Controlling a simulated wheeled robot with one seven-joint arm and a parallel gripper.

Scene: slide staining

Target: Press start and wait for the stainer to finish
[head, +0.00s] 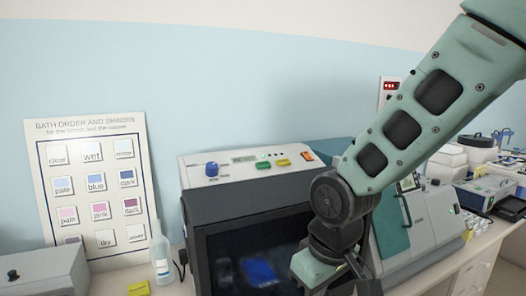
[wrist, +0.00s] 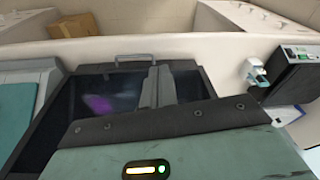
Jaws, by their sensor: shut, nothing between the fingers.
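The stainer (head: 250,200) stands on the bench in the head view, with a white sloped control panel (head: 225,172) on top and a dark front window (head: 240,255). The panel has a blue knob (head: 211,169), a small display (head: 243,159), a green button (head: 263,165), a yellow-green button (head: 282,162) and an orange switch (head: 307,156). Which button is start cannot be read. A blue shape shows behind the window. My gripper is shut and empty; its fingers (wrist: 158,85) show in the wrist view before a dark window with a purple blur. My arm hides the stainer's right side.
A bath-order chart (head: 95,190) leans on the wall at left. A wash bottle (head: 160,257) and a yellow block (head: 138,288) stand left of the stainer. A grey-green machine (head: 420,225) stands close on the right. Clutter fills the bench further right.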

